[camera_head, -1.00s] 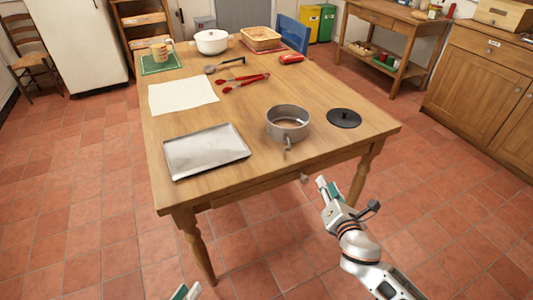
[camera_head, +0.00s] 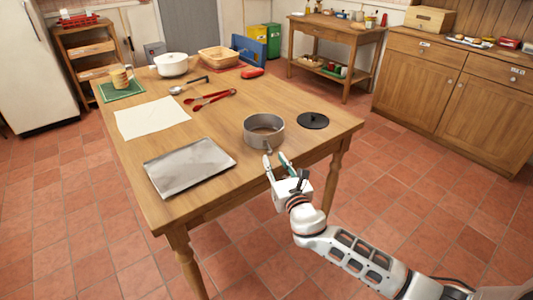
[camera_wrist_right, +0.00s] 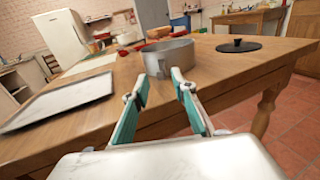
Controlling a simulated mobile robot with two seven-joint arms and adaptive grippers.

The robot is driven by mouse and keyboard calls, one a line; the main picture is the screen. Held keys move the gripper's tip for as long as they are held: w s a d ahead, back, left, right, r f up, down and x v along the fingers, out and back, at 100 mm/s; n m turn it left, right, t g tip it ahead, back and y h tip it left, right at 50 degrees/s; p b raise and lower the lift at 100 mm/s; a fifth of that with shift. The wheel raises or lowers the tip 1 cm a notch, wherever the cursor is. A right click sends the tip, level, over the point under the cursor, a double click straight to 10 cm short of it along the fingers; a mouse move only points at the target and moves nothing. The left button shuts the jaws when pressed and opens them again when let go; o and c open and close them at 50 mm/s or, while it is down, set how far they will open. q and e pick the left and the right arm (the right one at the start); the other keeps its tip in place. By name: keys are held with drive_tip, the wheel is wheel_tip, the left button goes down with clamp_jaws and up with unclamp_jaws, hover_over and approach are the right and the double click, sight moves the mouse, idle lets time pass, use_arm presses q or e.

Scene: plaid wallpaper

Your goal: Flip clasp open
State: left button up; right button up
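A grey round springform pan ring (camera_head: 264,130) sits near the front right of the wooden table (camera_head: 230,110). Its clasp (camera_head: 268,148) is on the side facing me; whether it is latched is too small to tell. My right gripper (camera_head: 275,158) is at the table's front edge, just in front of the clasp, with its fingers apart and nothing between them. The wrist view shows the pan (camera_wrist_right: 168,55) just beyond the right gripper's fingertips (camera_wrist_right: 158,82), with the clasp (camera_wrist_right: 160,68) between them in line of sight. Contact cannot be told. My left gripper is out of view.
A black lid (camera_head: 313,121) lies right of the pan. A metal baking tray (camera_head: 189,166) lies to its left. Behind are red tongs (camera_head: 212,99), a white cloth (camera_head: 150,117) and a white pot (camera_head: 172,65). The table between tray and tongs is clear.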

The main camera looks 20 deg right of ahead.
sight(270, 152)
drive_tip(key=w, duration=0.4)
drive_tip(key=shift+f+b, duration=0.2)
drive_tip(key=shift+b, duration=0.2)
drive_tip(key=shift+w+r, duration=0.15)
drive_tip(key=shift+w, duration=0.7)
